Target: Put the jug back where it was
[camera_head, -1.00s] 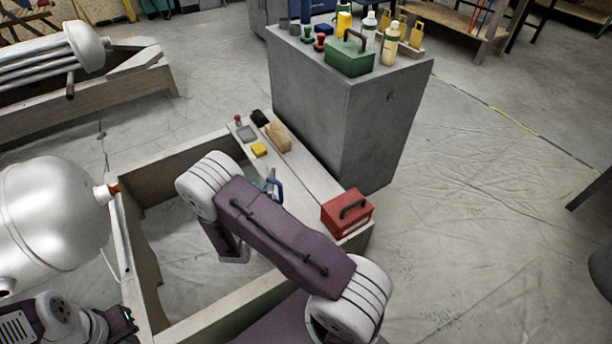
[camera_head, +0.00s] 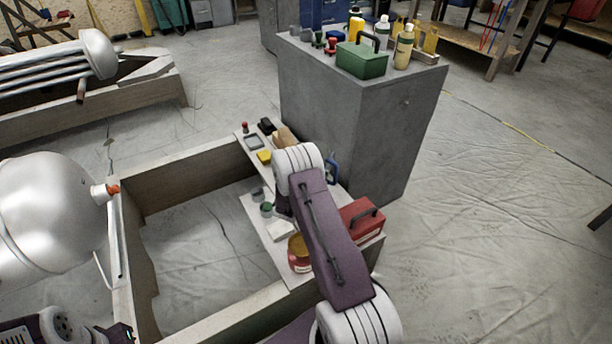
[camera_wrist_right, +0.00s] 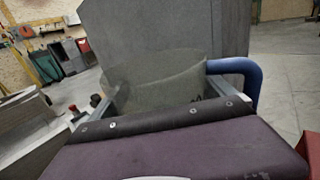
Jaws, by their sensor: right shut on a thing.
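The jug is a clear, greyish vessel (camera_wrist_right: 158,82) with a thick blue handle (camera_wrist_right: 245,72) on its right side in the right wrist view. My right gripper (camera_wrist_right: 160,100) is shut on its body, with a finger on each side. The jug looks roughly upright. In the head view only the blue handle (camera_head: 332,172) shows, past the right of my arm, which hides the right gripper and most of the jug. Whether its bottom touches anything is hidden. My left arm shows at the lower left corner of the head view, but its fingers do not show.
A ledge on the wooden frame (camera_head: 185,170) holds a red toolbox (camera_head: 361,218), a brown-lidded jar (camera_head: 299,254), a yellow item (camera_head: 264,157) and other small things. A grey cabinet (camera_head: 350,125) behind carries a green toolbox (camera_head: 362,58) and bottles. A silver tank (camera_head: 50,225) stands left.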

